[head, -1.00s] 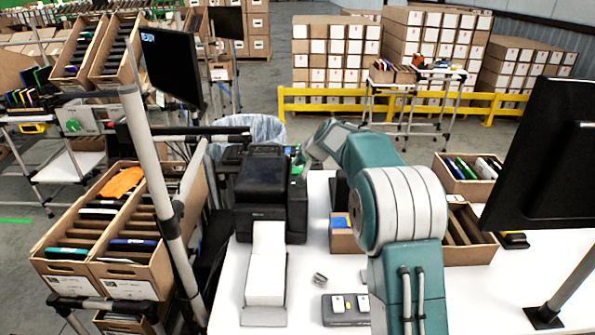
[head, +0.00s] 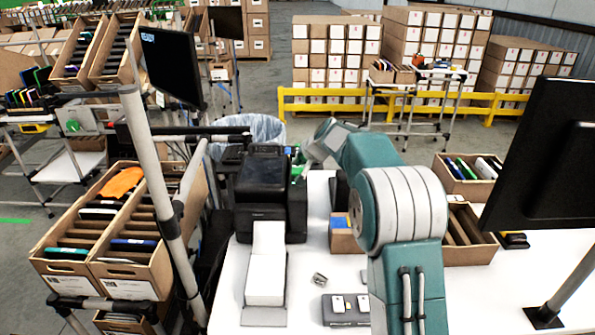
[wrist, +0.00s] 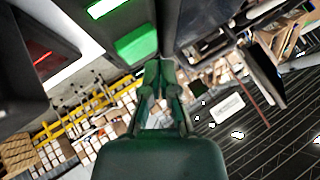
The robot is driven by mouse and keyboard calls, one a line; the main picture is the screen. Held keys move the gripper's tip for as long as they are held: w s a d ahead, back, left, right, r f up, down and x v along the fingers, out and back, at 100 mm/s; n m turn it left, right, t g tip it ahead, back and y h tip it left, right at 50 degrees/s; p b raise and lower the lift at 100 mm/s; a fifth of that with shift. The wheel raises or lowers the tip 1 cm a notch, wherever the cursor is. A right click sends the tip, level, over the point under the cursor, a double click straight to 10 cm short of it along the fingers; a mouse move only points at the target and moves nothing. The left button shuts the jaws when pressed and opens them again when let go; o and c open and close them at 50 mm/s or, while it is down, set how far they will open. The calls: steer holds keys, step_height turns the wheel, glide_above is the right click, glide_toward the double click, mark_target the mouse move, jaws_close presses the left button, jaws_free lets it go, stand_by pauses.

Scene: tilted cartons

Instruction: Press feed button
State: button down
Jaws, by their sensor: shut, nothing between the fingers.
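A black printer (head: 264,190) stands on the white table in the head view, with white paper (head: 267,262) coming out of its front. A green patch (head: 297,171) shows at its right side. In the wrist view a large bright green button (wrist: 137,43) sits on a grey housing, just above and left of my fingertips. My gripper (wrist: 160,65) is shut and empty, its tips close to the button's lower right edge. I cannot tell if they touch it. In the head view the fingers are not clear beside the printer.
A small grey device (head: 346,309) with two buttons and a small metal piece (head: 319,279) lie on the table. A dark monitor (head: 545,160) stands at the right. Cartons with dividers (head: 470,235) stand at the right, and tilted cartons (head: 120,235) at the left.

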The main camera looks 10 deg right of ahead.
steer(key=shift+f, duration=0.15)
steer(key=shift+f, duration=0.2)
